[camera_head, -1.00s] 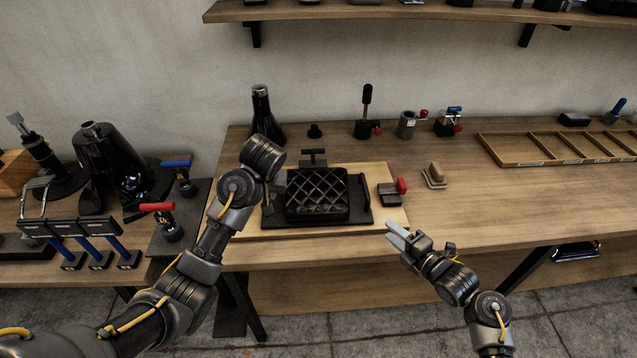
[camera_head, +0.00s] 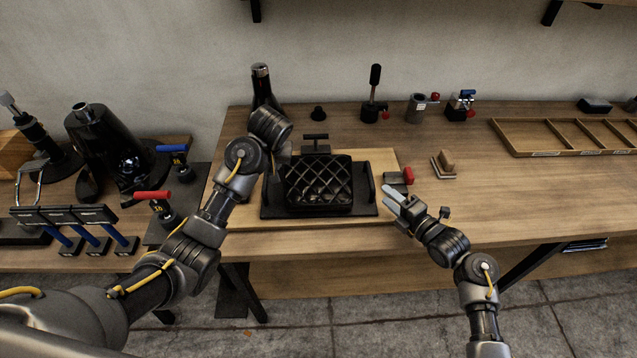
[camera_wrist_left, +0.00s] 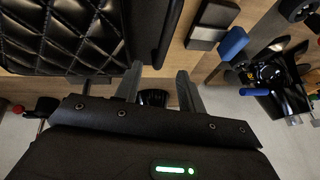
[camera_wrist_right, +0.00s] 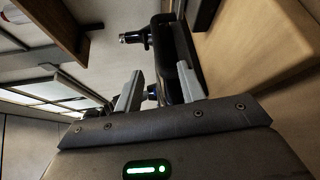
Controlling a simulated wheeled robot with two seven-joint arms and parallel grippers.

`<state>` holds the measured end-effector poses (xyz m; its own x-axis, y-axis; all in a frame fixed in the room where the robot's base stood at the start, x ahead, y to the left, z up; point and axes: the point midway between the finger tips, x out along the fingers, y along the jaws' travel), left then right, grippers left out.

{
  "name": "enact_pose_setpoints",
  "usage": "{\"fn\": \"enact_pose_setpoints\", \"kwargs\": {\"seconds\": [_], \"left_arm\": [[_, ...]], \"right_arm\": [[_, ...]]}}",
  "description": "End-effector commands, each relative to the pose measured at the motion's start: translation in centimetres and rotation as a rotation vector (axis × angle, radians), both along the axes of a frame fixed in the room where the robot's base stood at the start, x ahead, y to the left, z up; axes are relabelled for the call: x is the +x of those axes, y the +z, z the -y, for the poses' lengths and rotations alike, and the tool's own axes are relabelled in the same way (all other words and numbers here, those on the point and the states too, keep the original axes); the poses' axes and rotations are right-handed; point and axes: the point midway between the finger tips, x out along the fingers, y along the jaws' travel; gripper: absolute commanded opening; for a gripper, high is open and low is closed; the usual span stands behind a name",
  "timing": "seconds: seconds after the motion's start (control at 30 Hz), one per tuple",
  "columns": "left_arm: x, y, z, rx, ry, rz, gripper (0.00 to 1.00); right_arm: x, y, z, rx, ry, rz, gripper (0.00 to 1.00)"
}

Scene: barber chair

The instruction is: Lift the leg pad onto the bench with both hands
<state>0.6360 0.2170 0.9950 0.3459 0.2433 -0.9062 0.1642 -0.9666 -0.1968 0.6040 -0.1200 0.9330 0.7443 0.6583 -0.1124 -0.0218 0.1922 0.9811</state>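The leg pad (camera_head: 318,183) is a black, diamond-quilted cushion on a flat black base with an upright handle at each side. It lies on a light wooden board (camera_head: 300,233) on the bench (camera_head: 480,215). My left gripper (camera_head: 282,153) is at the pad's left back side, its fingers mostly hidden by the wrist. In the left wrist view its fingers (camera_wrist_left: 157,88) are apart beside the quilted pad (camera_wrist_left: 65,35). My right gripper (camera_head: 392,198) is just right of the pad's right handle (camera_head: 372,182). Its fingers (camera_wrist_right: 160,92) are apart, with a black handle close to the right finger.
A black bottle (camera_head: 262,87) and a small black T-handled part (camera_head: 315,143) stand behind the pad. A red-tipped block (camera_head: 398,180) sits close beside my right gripper. A brush-like block (camera_head: 444,164) and a divided wooden tray (camera_head: 560,137) are farther right.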

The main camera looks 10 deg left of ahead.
Motion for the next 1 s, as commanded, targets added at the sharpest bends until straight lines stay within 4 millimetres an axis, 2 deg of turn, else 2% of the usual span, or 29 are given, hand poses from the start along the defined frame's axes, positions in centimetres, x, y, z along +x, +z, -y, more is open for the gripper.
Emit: {"fn": "enact_pose_setpoints", "kwargs": {"seconds": [0.2, 0.43, 0.6, 0.9, 0.93, 1.0], "left_arm": [[1.3, -3.6, -1.0, 0.002, 0.003, -0.004, 0.4], [2.4, -6.2, -1.7, 0.002, 0.001, -0.002, 0.4], [2.7, -7.1, -1.9, 0.0, 0.0, 0.0, 0.4], [2.8, -7.2, -1.9, 0.0, 0.001, 0.001, 0.4], [2.8, -7.2, -1.9, 0.0, 0.001, 0.001, 0.38], [2.8, -7.2, -1.9, 0.0, 0.001, 0.001, 0.29]], "right_arm": [[3.0, -0.4, -2.7, 0.003, 0.0, -0.001, 0.4], [5.2, -0.7, -4.5, 0.001, 0.0, -0.001, 0.4], [5.8, -0.9, -5.1, 0.0, -0.001, 0.0, 0.4], [5.9, -0.9, -5.2, -0.001, 0.0, 0.0, 0.4], [5.9, -0.9, -5.2, -0.001, 0.0, 0.0, 0.38], [5.9, -0.9, -5.2, -0.001, 0.0, 0.0, 0.29]]}}
